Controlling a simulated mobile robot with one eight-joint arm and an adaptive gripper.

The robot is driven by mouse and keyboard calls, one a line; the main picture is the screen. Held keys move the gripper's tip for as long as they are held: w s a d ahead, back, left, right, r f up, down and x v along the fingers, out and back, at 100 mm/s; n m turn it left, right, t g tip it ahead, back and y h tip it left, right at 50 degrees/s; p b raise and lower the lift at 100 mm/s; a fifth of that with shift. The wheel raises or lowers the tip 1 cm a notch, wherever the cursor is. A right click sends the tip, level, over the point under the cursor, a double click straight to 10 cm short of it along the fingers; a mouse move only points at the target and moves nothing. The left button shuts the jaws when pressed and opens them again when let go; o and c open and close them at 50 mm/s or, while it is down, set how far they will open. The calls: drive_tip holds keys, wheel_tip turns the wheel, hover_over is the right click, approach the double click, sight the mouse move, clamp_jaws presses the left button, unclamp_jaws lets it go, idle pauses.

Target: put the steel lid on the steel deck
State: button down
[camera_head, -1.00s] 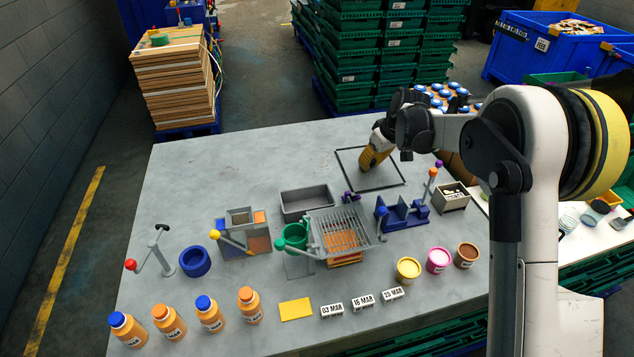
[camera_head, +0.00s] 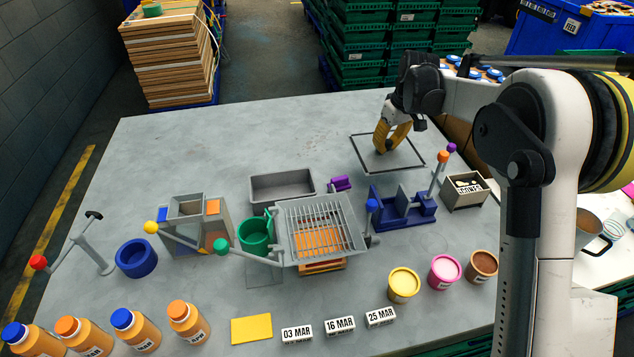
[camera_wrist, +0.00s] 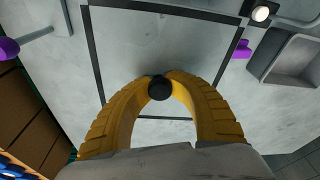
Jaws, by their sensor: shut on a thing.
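A square grey panel with a black edge (camera_head: 408,161) lies flat at the back right of the table; it appears to be the steel lid. In the wrist view, its black border (camera_wrist: 95,60) frames a plain grey face. My gripper (camera_head: 386,148) points down over the panel. In the wrist view, my yellow fingertips (camera_wrist: 160,85) are closed around a black knob (camera_wrist: 160,89). The knob appears to belong to the panel, but the join is hidden. The grey tabletop (camera_head: 230,145) may be the steel deck. I cannot tell whether a gap separates the panel from it.
A grey tray (camera_head: 258,188), a grated unit (camera_head: 318,225) and a blue fixture (camera_head: 402,207) stand in front of the panel. A purple-and-orange-knobbed lever (camera_head: 438,175) and a grey box (camera_head: 466,196) stand close at right. The table's back left is clear.

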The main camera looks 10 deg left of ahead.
sight(380, 176)
wheel_tip(380, 176, down, 10)
drive_tip(key=b, duration=0.3)
drive_tip(key=shift+r, duration=0.1)
drive_tip(key=c, duration=1.3)
unclamp_jaws()
